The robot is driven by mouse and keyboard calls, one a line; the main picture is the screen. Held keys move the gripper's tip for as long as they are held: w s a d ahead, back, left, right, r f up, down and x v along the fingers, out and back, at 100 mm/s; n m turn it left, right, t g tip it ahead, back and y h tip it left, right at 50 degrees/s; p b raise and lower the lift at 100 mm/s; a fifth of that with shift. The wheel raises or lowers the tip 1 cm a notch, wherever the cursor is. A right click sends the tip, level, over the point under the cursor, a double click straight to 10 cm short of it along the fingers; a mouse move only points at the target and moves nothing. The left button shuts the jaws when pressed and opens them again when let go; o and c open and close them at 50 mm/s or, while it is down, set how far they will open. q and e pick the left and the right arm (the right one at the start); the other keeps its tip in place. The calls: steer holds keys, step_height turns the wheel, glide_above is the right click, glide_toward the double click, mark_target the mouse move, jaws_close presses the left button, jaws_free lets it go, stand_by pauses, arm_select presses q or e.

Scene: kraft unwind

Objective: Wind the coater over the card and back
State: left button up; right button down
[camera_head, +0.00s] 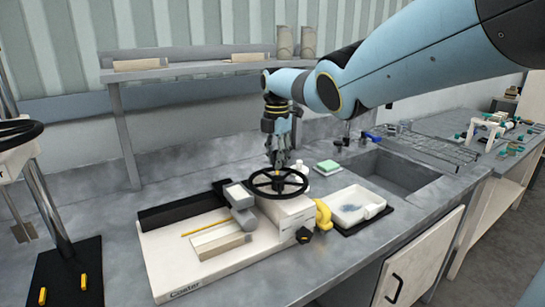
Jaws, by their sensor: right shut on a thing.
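The coater (180,272) is a white-based bench device on the grey worktop, with its name on the front edge. A black spoked handwheel (262,190) lies flat on top of its right-hand block. A pale card (218,244) lies on the bed, left of a grey carriage block (240,203). A yellow strip (206,227) lies behind the card. My right gripper (279,163) points down at the far side of the wheel and is shut at the wheel; its fingertips are partly hard to make out. My left gripper is not in view.
Right of the coater are a yellow curved part (323,214), a white tray (351,212) with a blue smear, and a green-topped block (328,166). A sink (395,172) lies behind the tray. Another black wheel stand (66,262) is at far left.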

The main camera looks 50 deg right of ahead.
stand_by(0.3)
steer(key=c, duration=1.2)
jaws_free()
steer(key=shift+o, duration=0.2)
step_height(320, 180, up, 12)
steer(key=shift+r, duration=0.1)
